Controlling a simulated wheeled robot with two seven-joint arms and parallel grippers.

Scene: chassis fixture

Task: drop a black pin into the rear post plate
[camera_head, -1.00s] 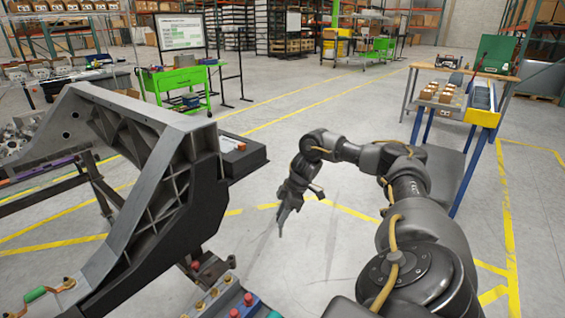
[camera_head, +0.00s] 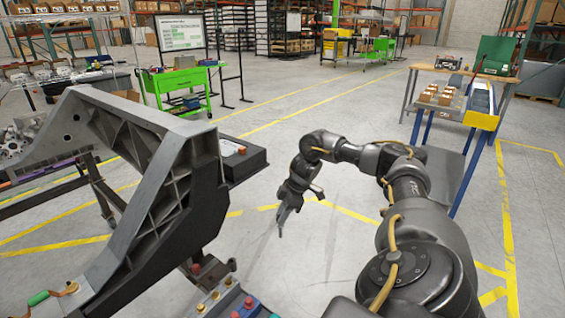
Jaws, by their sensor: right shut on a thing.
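My right gripper (camera_head: 283,218) points down over open floor, to the right of the big grey chassis frame (camera_head: 150,210). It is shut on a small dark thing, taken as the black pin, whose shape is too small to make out. The gripper is apart from the chassis. I cannot tell which part is the rear post plate. A dark block with a tray-like top (camera_head: 243,160) sits on the right side of the frame. Several brass and red caps (camera_head: 215,297) show at the bottom edge. My left gripper is not in view.
A worktable with small boxes and a yellow bin (camera_head: 481,120) stands at the right. A green cart (camera_head: 178,80) stands at the back left. Yellow lines mark the floor. The floor between the chassis and my right arm is clear.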

